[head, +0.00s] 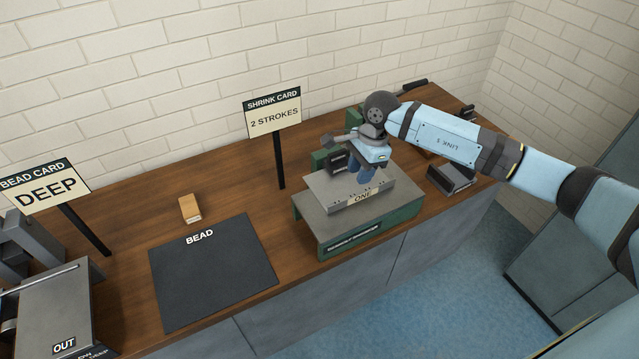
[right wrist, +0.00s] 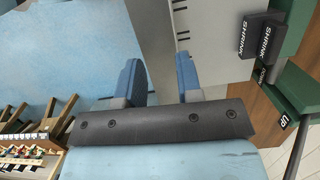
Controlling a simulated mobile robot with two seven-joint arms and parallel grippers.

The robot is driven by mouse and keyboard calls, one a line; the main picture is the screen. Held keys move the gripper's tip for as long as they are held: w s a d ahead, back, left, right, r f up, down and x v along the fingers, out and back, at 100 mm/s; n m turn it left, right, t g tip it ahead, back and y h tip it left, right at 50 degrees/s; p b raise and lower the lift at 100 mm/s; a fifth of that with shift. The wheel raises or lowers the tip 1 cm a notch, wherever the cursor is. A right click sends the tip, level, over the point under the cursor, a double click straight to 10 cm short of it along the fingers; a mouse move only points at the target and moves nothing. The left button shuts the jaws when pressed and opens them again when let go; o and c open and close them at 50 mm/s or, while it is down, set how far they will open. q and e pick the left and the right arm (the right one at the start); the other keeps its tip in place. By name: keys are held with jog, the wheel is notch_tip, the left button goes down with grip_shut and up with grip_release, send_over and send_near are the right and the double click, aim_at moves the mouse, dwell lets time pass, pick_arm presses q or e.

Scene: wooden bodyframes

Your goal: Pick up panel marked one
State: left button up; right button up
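The panel marked ONE (head: 337,196) is a flat grey sheet with a row of small dark marks near its front edge. It lies on the grey-topped green shrink machine (head: 330,229) in the head view. My right gripper (head: 364,178) is over the panel's front part, close to the ONE label, and partly hides it. In the right wrist view its two blue fingers (right wrist: 160,82) stand apart, with grey surface visible between them. I cannot tell whether the fingers touch the panel. My left gripper is not in view.
A black BEAD mat (head: 213,275) and small wooden block (head: 190,209) lie left of the machine. The SHRINK CARD sign (head: 274,113) stands behind it, the BEAD CARD sign (head: 46,188) at far left. A grey machine marked OUT (head: 60,310) is front left. A dark box (head: 451,180) sits right.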

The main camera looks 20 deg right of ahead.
jog(key=w+d+r+h, duration=0.2)
jog(key=d, duration=0.2)
jog(key=p, duration=0.2)
send_over(364, 193)
jog(key=shift+n, duration=0.3)
jog(key=f, duration=0.7)
jog(key=shift+w+d+f, duration=0.15)
jog(key=shift+d+f, duration=0.1)
jog(key=shift+f, duration=0.4)
jog(key=f, duration=0.1)
jog(key=f+p, duration=0.1)
jog(key=f, duration=0.2)
jog(key=shift+a+p, duration=0.3)
jog(key=shift+f, duration=0.65)
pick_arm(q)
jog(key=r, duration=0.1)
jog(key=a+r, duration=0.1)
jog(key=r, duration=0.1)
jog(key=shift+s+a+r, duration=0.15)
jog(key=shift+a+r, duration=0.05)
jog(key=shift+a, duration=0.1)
pick_arm(e)
grip_shut()
